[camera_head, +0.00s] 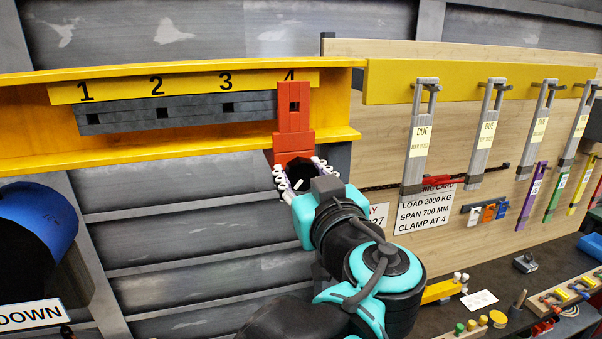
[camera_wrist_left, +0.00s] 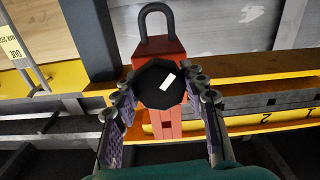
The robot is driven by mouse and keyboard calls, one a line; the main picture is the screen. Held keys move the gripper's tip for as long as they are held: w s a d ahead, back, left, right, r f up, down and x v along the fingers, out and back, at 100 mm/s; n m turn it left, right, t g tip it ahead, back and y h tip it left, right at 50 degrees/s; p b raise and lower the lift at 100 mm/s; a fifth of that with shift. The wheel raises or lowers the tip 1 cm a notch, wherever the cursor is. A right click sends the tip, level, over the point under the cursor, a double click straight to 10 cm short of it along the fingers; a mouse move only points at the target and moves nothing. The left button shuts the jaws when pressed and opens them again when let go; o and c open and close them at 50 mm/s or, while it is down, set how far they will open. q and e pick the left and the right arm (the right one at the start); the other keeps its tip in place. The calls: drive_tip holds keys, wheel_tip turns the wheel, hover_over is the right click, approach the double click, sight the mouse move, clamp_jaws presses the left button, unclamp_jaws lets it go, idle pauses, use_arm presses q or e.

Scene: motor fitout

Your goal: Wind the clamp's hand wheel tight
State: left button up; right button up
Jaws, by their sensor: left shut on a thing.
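The red clamp (camera_head: 294,118) sits on the yellow beam (camera_head: 200,148) under the number 4. Its black, many-sided hand wheel (camera_wrist_left: 152,93) has a white mark on its face, and faces the camera in the left wrist view. A dark shackle (camera_wrist_left: 144,26) shows beyond the clamp body there. My left gripper (camera_head: 299,176) is at the clamp's lower end, with its fingers on either side of the wheel, shut on it. In the head view the gripper partly hides the wheel. My right gripper is not in view.
A wooden board right of the clamp holds grey hangers with tags (camera_head: 422,135) and a sign (camera_head: 428,206) reading load 2000 kg, clamp at 4. A workbench (camera_head: 440,318) with small parts is lower right. A blue rounded thing (camera_head: 40,215) stands at left.

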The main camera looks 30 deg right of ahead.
use_arm(q)
drive_tip(key=m, duration=1)
drive_tip(key=shift+m, duration=0.4)
drive_tip(key=m, duration=0.3)
drive_tip(key=shift+m, duration=0.3)
drive_tip(key=m, duration=0.3)
drive_tip(key=shift+m, duration=0.3)
drive_tip(key=m, duration=0.3)
drive_tip(key=shift+m, duration=0.3)
drive_tip(key=m, duration=0.6)
drive_tip(key=shift+m, duration=0.4)
drive_tip(key=o, duration=1.2)
